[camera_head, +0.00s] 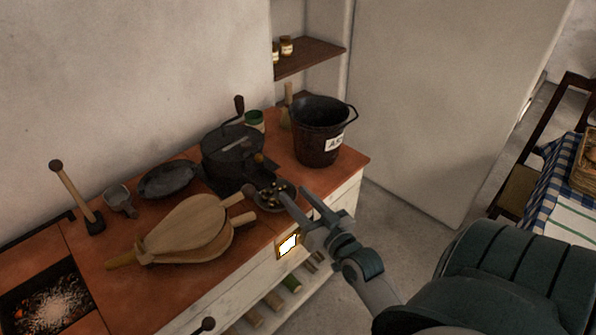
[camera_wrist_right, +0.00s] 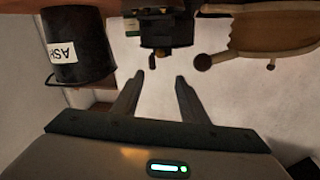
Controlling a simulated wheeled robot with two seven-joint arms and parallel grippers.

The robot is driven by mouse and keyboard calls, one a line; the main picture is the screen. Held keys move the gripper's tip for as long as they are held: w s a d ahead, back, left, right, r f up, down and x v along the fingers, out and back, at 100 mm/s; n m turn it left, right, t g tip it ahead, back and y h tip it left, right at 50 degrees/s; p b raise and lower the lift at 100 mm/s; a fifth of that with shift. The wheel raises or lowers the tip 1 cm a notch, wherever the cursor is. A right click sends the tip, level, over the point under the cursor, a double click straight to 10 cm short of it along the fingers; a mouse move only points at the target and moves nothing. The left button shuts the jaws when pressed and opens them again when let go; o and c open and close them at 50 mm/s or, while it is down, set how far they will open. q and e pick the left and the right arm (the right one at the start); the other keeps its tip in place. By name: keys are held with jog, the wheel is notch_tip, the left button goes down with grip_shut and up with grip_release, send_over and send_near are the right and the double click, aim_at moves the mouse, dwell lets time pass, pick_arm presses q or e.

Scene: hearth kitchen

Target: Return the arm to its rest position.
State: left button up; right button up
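My right gripper (camera_head: 296,201) is over the front right edge of the red-brown counter (camera_head: 112,282), by a small dark dish (camera_head: 272,195) holding several small pieces. Its two fingers are spread apart with nothing between them. In the right wrist view the gripper (camera_wrist_right: 163,80) also shows open and empty, with the counter things upside down beyond it. My right arm (camera_head: 480,285) comes in from the lower right. My left gripper is in neither view.
A dark bucket (camera_head: 318,132) stands at the counter's back right, beside a black hand-cranked grinder (camera_head: 231,148). Wooden bellows (camera_head: 185,230) lie in front, near a bed of embers (camera_head: 50,305). A table with a blue checked cloth (camera_head: 560,175) stands at right. Floor between is clear.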

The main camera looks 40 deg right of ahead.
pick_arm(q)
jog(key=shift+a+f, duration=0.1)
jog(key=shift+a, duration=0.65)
